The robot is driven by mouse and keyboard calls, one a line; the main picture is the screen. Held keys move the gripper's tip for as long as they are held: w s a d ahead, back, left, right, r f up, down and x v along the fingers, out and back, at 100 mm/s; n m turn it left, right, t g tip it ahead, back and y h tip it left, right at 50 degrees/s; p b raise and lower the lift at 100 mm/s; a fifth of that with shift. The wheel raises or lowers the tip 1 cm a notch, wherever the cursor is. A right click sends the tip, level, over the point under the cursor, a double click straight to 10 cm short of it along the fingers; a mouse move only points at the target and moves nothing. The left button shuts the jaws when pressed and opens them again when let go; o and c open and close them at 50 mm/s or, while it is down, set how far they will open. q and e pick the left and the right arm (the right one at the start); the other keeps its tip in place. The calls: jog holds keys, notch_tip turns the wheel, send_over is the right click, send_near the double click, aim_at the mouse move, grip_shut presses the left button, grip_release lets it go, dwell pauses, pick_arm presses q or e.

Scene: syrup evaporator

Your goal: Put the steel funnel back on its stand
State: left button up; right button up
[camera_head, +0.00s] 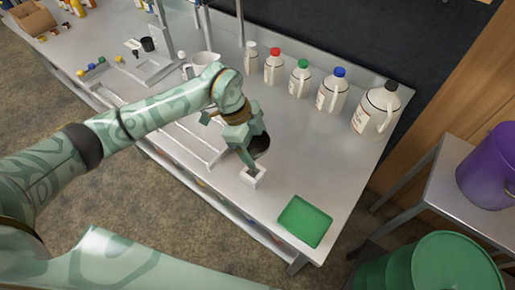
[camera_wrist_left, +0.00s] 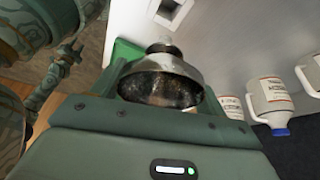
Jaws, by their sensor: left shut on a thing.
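My left gripper (camera_head: 246,153) is shut on the steel funnel, low over the table. The funnel (camera_head: 260,145) is partly hidden by the fingers in the head view. In the left wrist view the funnel (camera_wrist_left: 160,72) sits between the fingers, its wide dark mouth toward the camera and its narrow end pointing away. A small white square stand (camera_head: 250,183) with an opening is just in front of the gripper. The stand also shows at the top of the left wrist view (camera_wrist_left: 160,18), apart from the funnel there.
A green tray (camera_head: 305,221) lies right of the stand near the table's front edge. A row of white jugs, including a blue-capped one (camera_head: 332,92), lines the back. A white pitcher (camera_head: 204,64) stands behind my arm. Bare table (camera_head: 310,150) lies right of the gripper.

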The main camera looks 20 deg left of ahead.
aim_at(252, 151)
pick_arm(q)
jog(key=shift+a+f, duration=0.15)
jog(key=shift+f, duration=0.2)
notch_tip(252, 151, down, 4)
jog(key=b, duration=0.4)
jog(key=shift+r, duration=0.1)
jog(key=shift+f, duration=0.2)
jog(key=shift+f+b, duration=0.8)
jog(key=shift+f, duration=1.5)
pick_arm(e)
jog(key=f, duration=0.1)
jog(key=s+f, duration=0.1)
jog(key=f, duration=0.1)
jog(key=s+f, duration=0.1)
jog(key=f, duration=0.1)
jog(key=shift+f, duration=0.2)
pick_arm(q)
jog(key=shift+r+p, duration=0.15)
jog(key=shift+p, duration=0.35)
pick_arm(e)
jog(key=shift+w+a+r, duration=0.15)
jog(key=shift+r, duration=0.3)
pick_arm(q)
jog(key=shift+f, duration=0.5)
pick_arm(e)
jog(key=shift+w+r, duration=0.1)
jog(key=shift+r, duration=0.05)
pick_arm(q)
jog(key=o, duration=1.1)
jog(key=shift+c, duration=0.2)
